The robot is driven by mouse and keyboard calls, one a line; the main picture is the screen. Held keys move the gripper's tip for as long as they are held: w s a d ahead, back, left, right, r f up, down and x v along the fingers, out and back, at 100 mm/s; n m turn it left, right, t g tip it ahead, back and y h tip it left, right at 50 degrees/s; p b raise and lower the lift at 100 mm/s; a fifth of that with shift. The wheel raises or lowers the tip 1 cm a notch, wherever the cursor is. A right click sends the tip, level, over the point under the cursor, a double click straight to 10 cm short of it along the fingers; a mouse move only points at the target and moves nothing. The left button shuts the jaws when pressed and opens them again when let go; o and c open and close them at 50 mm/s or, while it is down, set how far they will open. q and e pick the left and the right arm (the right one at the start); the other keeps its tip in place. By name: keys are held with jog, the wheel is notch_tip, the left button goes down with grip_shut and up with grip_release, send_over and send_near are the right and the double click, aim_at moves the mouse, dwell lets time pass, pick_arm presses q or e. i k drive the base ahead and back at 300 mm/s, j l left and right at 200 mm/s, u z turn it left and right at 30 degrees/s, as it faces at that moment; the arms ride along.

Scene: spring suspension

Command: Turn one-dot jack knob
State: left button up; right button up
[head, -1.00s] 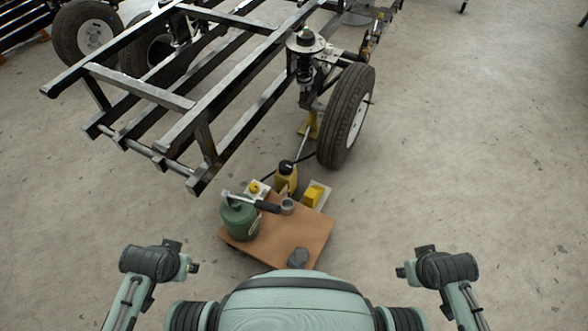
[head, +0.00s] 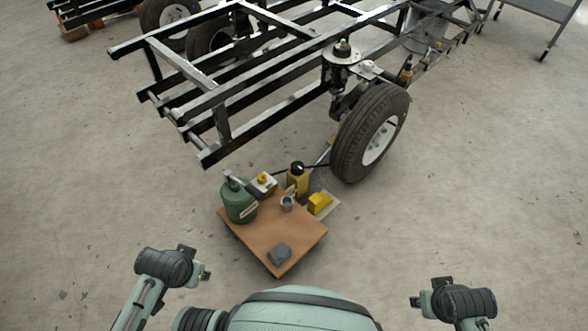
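A yellow upright unit with a black knob on top (head: 297,168) stands behind the brown board, beside the frame's wheel. A low unit with a yellow knob (head: 262,179) is to its left, and a yellow block on a pale plate (head: 319,203) is to its right. No dot marks can be made out, so I cannot tell which is the one-dot jack knob. My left gripper (head: 206,276) is at the lower left and my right gripper (head: 414,301) at the lower right. Both are well apart from these things, and their fingers are too small to read.
The brown board (head: 300,236) carries a green canister (head: 239,201), a small metal cup (head: 287,203) and a grey lump (head: 279,254). A black metal frame (head: 215,100) with a large tyre (head: 366,134) stands behind. A grey cart (head: 540,10) is far right. Floor at the right is clear.

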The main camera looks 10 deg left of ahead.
aim_at(296, 167)
jog(key=i+l+u, duration=0.1)
jog(key=l+u, duration=0.2)
jog(key=l, duration=0.2)
jog(key=l+u, duration=0.35)
jog(key=l, duration=0.2)
jog(key=i+l+u, duration=0.2)
jog(key=l+u, duration=0.15)
jog(key=l, duration=0.35)
jog(key=i+l+u, duration=0.15)
jog(key=l+u, duration=0.15)
jog(key=l, duration=0.4)
jog(key=l+u, duration=0.35)
jog(key=l, duration=0.4)
